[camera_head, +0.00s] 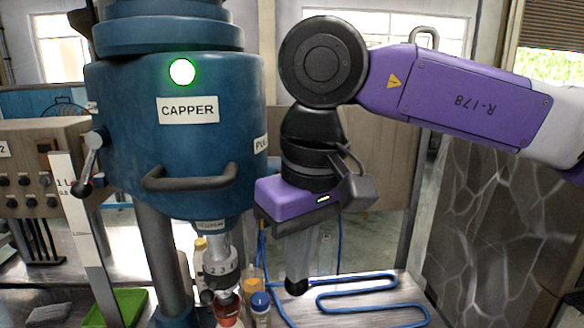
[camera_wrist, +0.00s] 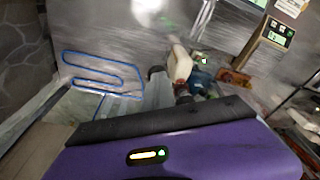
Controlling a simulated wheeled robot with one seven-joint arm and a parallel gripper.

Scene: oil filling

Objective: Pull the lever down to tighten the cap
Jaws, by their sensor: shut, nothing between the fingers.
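The blue capper (camera_head: 180,140) stands left of centre in the head view, with a lit green lamp on its front. A lever (camera_head: 91,157) with a black knob hangs down at its left side. A curved dark handle (camera_head: 190,180) crosses its lower front. My gripper (camera_head: 297,284) is shut and empty, pointing down to the right of the capper, apart from the lever and handle. Under the capping head (camera_head: 221,268) a red object (camera_head: 228,308) shows; I cannot tell how its cap sits.
An amber bottle (camera_head: 252,284) and a blue-capped bottle (camera_head: 260,304) stand between the capping head and my gripper. A looped blue hose (camera_head: 370,304) lies on the bench to the right. A green tray (camera_head: 118,304) is at lower left. The wrist view is blurred.

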